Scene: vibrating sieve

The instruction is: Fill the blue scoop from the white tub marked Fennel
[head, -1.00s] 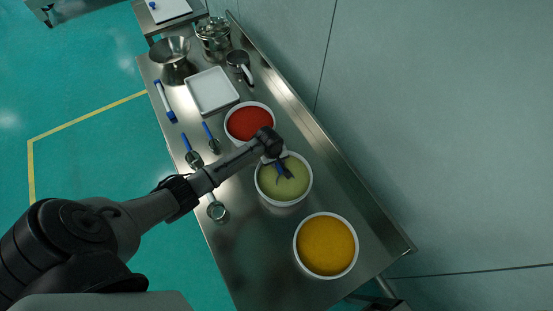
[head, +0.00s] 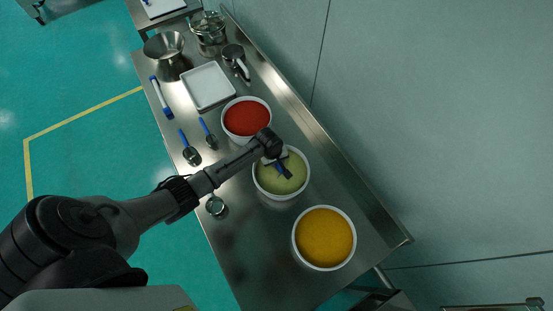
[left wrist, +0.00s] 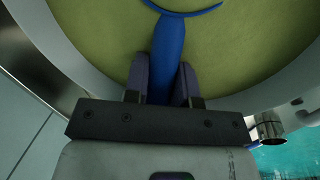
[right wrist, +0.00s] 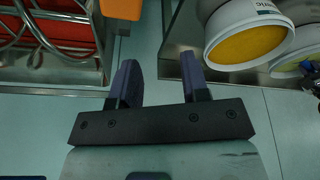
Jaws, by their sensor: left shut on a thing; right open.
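A white tub (head: 257,184) with pale yellow-green contents stands between the red-filled and orange-yellow-filled tubs; I cannot read its label. My left gripper (head: 284,168) is over this tub. In the left wrist view my left gripper (left wrist: 165,82) is shut on the handle of the blue scoop (left wrist: 168,50). The handle points into the tub; only a thin blue curve of the scoop's bowl end shows against the powder at the top edge. I cannot tell how full it is. My right gripper (right wrist: 157,75) is open and empty, away from the tubs, with floor behind it.
The red-filled tub (head: 224,128) and orange-yellow-filled tub (head: 297,252) flank it.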

